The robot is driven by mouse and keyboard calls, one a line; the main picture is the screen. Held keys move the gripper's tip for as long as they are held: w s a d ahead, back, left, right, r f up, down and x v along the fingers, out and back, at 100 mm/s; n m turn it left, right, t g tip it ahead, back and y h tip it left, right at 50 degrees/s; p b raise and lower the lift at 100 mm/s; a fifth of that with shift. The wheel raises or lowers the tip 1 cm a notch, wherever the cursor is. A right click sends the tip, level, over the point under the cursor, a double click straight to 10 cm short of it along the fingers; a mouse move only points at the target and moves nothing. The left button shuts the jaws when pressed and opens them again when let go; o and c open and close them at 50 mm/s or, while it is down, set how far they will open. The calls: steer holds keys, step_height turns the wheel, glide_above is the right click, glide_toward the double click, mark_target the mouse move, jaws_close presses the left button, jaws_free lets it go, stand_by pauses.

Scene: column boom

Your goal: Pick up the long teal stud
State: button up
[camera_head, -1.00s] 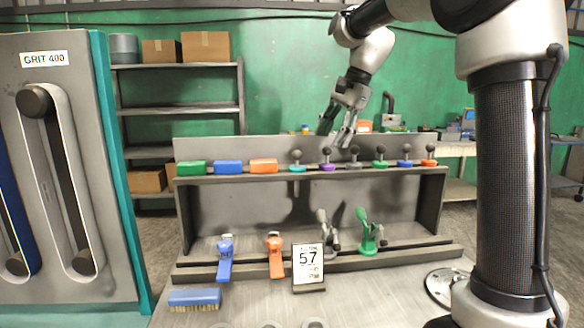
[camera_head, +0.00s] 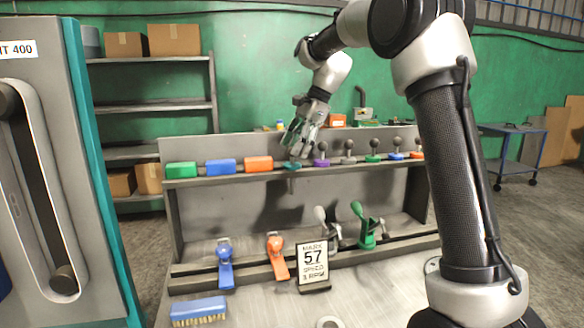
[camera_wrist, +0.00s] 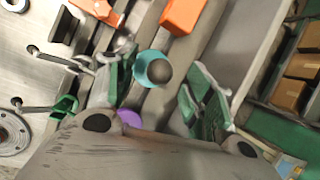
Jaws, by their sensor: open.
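The teal stud (camera_head: 291,166) stands in the upper rack rail, between the orange block and the purple stud. In the wrist view its teal collar (camera_wrist: 143,70) and dark ball top show between the fingers. My gripper (camera_head: 295,150) is right over it, fingers pointing down. In the wrist view my gripper (camera_wrist: 160,85) is open, one green-padded finger on each side of the stud. A gap shows between the stud and the right finger; contact with the left finger cannot be told. The ball top is hidden by the fingers in the head view.
A purple stud (camera_head: 321,160) stands close to the right, with several other studs beyond. An orange block (camera_head: 258,164) sits close to the left, beside blue and green blocks. The rack's back panel (camera_head: 225,147) rises behind. Clamps and a "57" sign (camera_head: 313,266) stand below.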

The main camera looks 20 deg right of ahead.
steer(key=shift+x, duration=1.3)
steer(key=c, duration=1.1)
steer(key=shift+c, duration=0.2)
step_height(320, 180, up, 18)
